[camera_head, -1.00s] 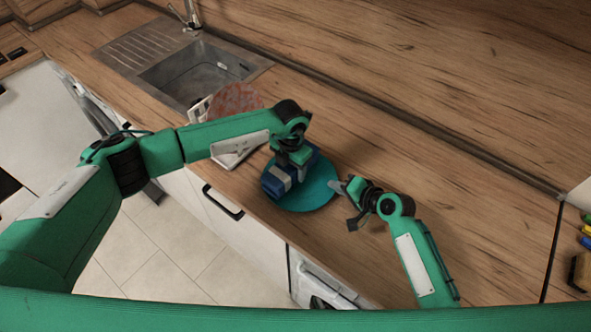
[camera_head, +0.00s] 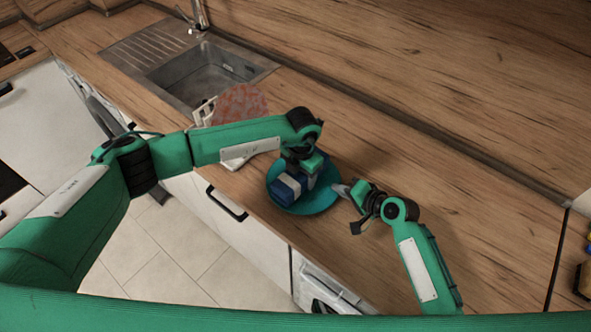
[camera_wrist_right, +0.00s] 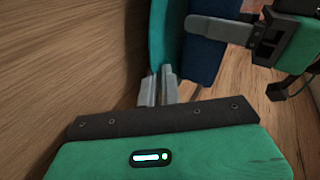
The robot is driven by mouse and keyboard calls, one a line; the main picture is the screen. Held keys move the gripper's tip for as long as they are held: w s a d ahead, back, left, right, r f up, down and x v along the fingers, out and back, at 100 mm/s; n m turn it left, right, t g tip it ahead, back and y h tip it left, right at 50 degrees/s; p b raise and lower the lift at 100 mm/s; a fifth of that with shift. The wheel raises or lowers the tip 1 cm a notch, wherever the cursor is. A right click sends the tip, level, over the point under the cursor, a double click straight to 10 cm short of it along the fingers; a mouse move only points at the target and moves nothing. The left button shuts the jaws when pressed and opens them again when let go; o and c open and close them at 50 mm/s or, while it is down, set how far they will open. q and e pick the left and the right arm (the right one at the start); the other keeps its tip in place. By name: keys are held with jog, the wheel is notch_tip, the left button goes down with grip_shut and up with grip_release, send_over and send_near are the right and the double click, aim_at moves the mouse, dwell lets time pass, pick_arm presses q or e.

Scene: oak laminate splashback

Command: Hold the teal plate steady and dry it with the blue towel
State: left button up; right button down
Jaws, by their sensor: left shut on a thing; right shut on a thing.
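The teal plate (camera_head: 318,204) is on the wooden counter below the sink, and stands edge-on in the right wrist view (camera_wrist_right: 167,45). My right gripper (camera_head: 342,190) is shut on the plate's right rim; its fingertips (camera_wrist_right: 157,90) pinch the edge in the right wrist view. The towel lies against the plate's face on the left side and also shows in the right wrist view (camera_wrist_right: 203,58). My left gripper hides part of the plate.
A reddish patterned plate (camera_head: 240,104) stands in a white rack (camera_head: 205,112), partly behind my left arm. The steel sink (camera_head: 205,72) is beyond it. The counter to the right is clear; small coloured items sit at the right edge.

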pick_arm(q)
jog(key=shift+s+d, duration=0.15)
jog(key=shift+d, duration=0.05)
pick_arm(e)
jog(key=shift+f, duration=0.15)
pick_arm(q)
jog(key=shift+r, duration=0.1)
jog(key=shift+w+a+f, duration=0.1)
jog(key=shift+w+a, duration=0.5)
jog(key=shift+a, duration=0.15)
jog(key=shift+w+a+f, duration=0.1)
jog(key=shift+w+a, duration=0.45)
jog(key=shift+a, duration=0.2)
jog(key=shift+s+d, duration=0.1)
jog(key=shift+s+d, duration=0.55)
jog(key=shift+d, duration=0.1)
jog(key=shift+s+d+r, duration=0.15)
jog(key=shift+s+d, duration=0.35)
jog(key=shift+d, duration=0.3)
